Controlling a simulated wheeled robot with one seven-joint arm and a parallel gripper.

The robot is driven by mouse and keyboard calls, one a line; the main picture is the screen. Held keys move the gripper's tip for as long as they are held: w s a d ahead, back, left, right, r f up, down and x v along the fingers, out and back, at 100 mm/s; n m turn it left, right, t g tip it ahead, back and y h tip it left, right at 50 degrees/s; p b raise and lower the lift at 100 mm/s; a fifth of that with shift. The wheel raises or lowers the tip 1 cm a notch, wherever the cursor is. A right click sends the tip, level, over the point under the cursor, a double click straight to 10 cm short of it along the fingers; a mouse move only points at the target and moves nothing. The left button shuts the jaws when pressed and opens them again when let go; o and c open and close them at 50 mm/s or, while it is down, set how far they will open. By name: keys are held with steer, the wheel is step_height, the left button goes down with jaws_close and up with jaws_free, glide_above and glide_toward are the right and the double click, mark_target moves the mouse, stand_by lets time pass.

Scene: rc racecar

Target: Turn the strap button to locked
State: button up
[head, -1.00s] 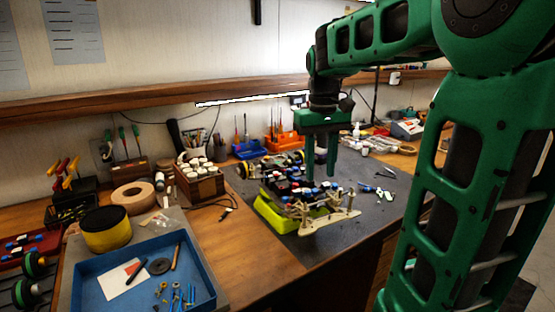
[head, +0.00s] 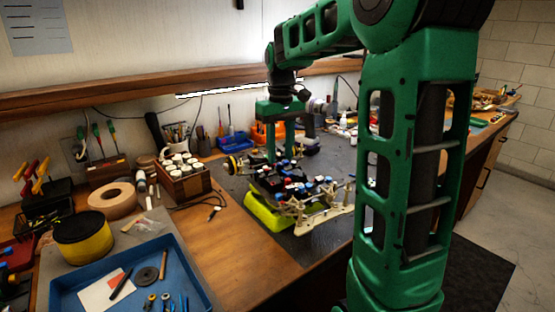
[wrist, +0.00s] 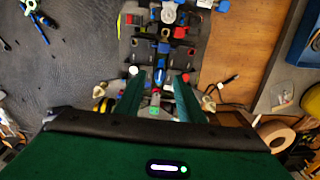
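The RC racecar (head: 285,184) sits on a lime-green stand (head: 268,212) on the bench, with red, blue, white and black parts on top. My gripper (head: 284,157) is over the far part of the car. In the wrist view my gripper (wrist: 161,93) is open, its two green fingers apart with nothing gripped. The car's chassis (wrist: 160,52) runs up the picture from the fingers.
A blue tray (head: 205,287) with small parts is at the front left. A tape roll (head: 112,197), a yellow-black tin (head: 82,238) and a wooden box of white-topped jars (head: 183,182) stand left of the car. A wooden shelf (head: 110,98) runs along the wall behind.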

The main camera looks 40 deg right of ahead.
mark_target(281, 167)
steer(key=shift+f, duration=1.1)
jaws_close()
